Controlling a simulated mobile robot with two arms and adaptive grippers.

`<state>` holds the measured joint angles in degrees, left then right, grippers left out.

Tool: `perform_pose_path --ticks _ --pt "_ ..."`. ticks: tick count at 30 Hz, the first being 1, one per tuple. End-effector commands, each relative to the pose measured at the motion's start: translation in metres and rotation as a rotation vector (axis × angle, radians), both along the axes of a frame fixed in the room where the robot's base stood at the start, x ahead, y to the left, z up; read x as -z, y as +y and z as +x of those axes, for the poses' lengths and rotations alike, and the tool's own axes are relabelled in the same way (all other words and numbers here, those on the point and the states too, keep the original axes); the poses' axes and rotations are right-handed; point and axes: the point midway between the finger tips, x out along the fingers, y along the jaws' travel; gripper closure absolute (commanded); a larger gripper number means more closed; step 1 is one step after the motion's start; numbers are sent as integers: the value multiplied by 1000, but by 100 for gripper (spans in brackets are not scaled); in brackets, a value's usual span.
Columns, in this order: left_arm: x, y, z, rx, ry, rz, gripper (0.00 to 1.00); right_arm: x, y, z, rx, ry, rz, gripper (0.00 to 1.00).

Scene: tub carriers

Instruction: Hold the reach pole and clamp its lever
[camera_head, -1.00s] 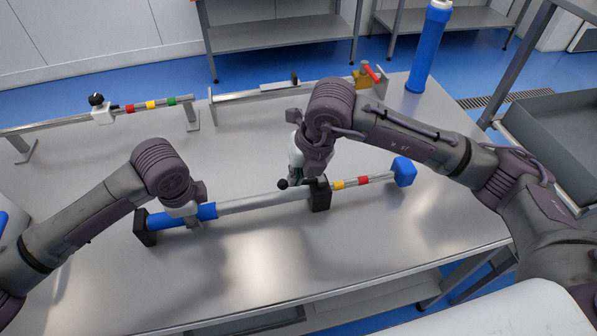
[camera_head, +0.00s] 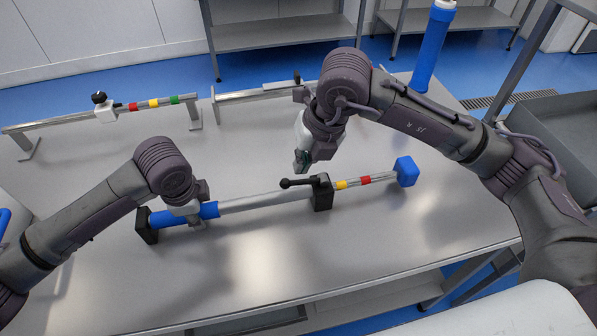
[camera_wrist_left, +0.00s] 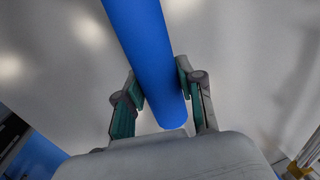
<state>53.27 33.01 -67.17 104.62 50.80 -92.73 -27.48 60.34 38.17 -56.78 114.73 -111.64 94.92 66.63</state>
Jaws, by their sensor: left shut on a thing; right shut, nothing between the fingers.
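The reach pole (camera_head: 262,201) lies across the front middle of the table on black supports. It has a blue grip at its left end, a grey tube, a thinner section with yellow and red bands, and a blue end block. My left gripper (camera_head: 194,218) is shut on the blue grip, which also shows between its fingers in the left wrist view (camera_wrist_left: 150,60). The black lever (camera_head: 300,182) lies along the pole at the black clamp block (camera_head: 321,193), its ball end pointing left. My right gripper (camera_head: 301,168) is shut and empty, above and behind the lever, apart from it.
A rail with a black knob and coloured bands (camera_head: 140,104) stands at the back left. Another rail (camera_head: 255,91) stands at the back middle, partly behind my right arm. A blue cylinder (camera_head: 432,45) stands at the back right. The front of the table is clear.

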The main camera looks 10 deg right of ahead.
Motion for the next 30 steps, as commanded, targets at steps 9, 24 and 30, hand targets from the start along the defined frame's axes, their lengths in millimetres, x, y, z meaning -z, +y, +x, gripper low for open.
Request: perform_pose_path --ticks 9,24,30 --pt "-1 0 1 -2 -2 -2 100 -67 -9 -12 0 -5 0 100" --pt "-1 0 1 -2 -2 -1 100 -85 -12 -16 0 -2 0 100" --pt "-1 0 1 -2 -2 0 51 -85 -11 -16 0 -2 0 100"
